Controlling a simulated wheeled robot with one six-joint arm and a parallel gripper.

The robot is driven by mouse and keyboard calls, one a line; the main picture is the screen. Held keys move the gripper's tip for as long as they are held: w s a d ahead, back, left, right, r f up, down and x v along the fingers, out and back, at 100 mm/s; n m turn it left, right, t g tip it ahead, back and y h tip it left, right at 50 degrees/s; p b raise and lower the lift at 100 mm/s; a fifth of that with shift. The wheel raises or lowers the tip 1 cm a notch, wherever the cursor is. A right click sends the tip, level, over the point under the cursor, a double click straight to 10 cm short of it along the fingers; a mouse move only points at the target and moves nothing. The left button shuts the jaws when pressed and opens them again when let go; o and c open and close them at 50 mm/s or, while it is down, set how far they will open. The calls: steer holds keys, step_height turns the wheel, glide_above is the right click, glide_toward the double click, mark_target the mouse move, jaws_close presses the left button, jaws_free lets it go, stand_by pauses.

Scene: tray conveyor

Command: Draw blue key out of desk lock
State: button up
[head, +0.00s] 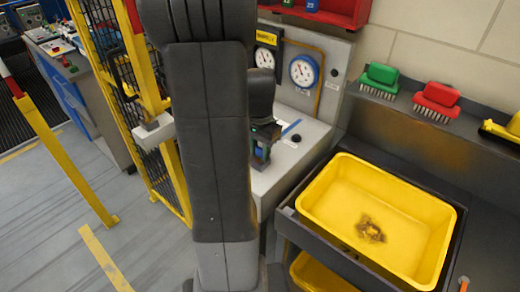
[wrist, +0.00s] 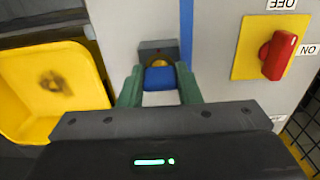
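The blue key (wrist: 159,78) shows in the wrist view between the two green fingers of my gripper (wrist: 160,88). Its head fills the gap, and a finger lies against each side, so my gripper looks shut on it. Just beyond the key is the desk lock (wrist: 158,50), a dark plate with a brass-coloured round part. The key's shaft is hidden, so how deep it sits in the lock cannot be told. In the head view my gripper (head: 262,150) is partly hidden behind my arm, at the grey desk (head: 298,160).
A red rotary switch (wrist: 278,55) on a yellow plate is to the right in the wrist view. A yellow tray (head: 318,175) in a dark frame stands right of the desk. Gauges (head: 303,71) and brushes (head: 435,98) are behind. A yellow mesh fence (head: 120,80) is left.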

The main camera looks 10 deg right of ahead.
mark_target(260, 148)
steer(key=shift+c, duration=0.5)
steer(key=shift+r, duration=0.15)
steer(key=shift+r, duration=0.1)
steer(key=shift+r+p, duration=1.45)
steer(key=shift+r, duration=0.15)
steer(key=shift+r, duration=0.15)
steer(key=shift+r+p, duration=1.6)
steer(key=shift+r, duration=0.3)
